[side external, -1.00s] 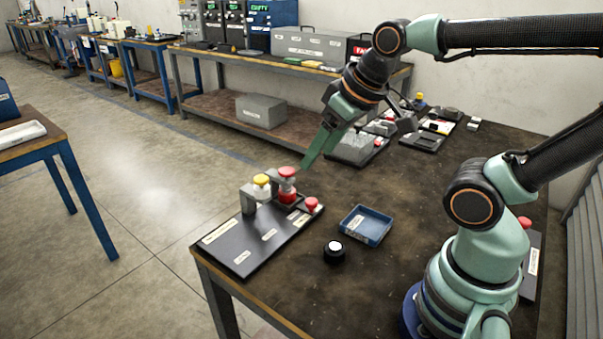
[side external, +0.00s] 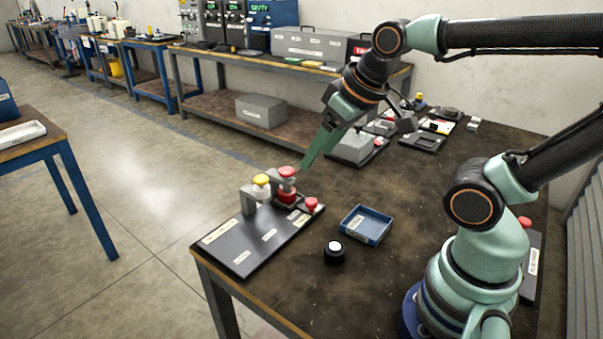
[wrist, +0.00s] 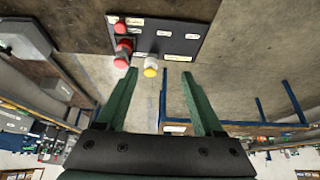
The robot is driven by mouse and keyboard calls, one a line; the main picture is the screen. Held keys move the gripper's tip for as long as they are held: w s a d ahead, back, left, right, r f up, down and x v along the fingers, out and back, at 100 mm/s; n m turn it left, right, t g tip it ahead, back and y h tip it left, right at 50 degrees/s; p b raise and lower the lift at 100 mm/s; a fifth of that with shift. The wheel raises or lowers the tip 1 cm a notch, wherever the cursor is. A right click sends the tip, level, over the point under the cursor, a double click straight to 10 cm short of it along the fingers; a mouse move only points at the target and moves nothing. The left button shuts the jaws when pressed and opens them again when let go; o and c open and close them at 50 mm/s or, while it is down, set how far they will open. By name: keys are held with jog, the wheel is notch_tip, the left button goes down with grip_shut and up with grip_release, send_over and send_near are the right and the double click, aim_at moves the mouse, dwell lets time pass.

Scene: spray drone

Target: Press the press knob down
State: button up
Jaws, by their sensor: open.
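A dark board (side external: 245,244) on the table carries several knobs. A red-capped knob (side external: 287,172) tops a red body at its back, with a yellow-capped knob (side external: 261,180) to its left and a smaller red knob (side external: 311,204) to its right. I cannot tell which is the press knob. My gripper (side external: 304,168) points down-left, its tips close to the tall red cap in the picture; contact is unclear. In the wrist view my gripper (wrist: 158,74) is open and empty, with the yellow knob (wrist: 150,72) and red knobs (wrist: 121,62) beyond the fingers.
A blue tray (side external: 366,226) and a black button with a white top (side external: 334,252) stand right of the board. Grey equipment (side external: 352,148) lies at the table's back. Bare tabletop lies between the tray and that equipment. The table's left edge is close to the board.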

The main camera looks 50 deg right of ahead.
jog(key=shift+w+r, duration=0.1)
jog(key=c, duration=0.9)
jog(key=shift+w+d+r+n, duration=0.15)
jog(key=shift+w+n, duration=0.05)
jog(key=shift+n, duration=0.1)
grip_shut()
jog(key=w+d+n+g, duration=0.2)
jog(key=w+d+n, duration=0.3)
jog(key=w+n, duration=0.3)
jog(key=w+d+n+g, duration=0.3)
jog(key=w+d+n, duration=0.2)
jog(key=w+n, duration=0.4)
jog(key=shift+d+g, duration=0.3)
jog(key=shift+d, duration=0.05)
jog(key=shift+r, duration=0.1)
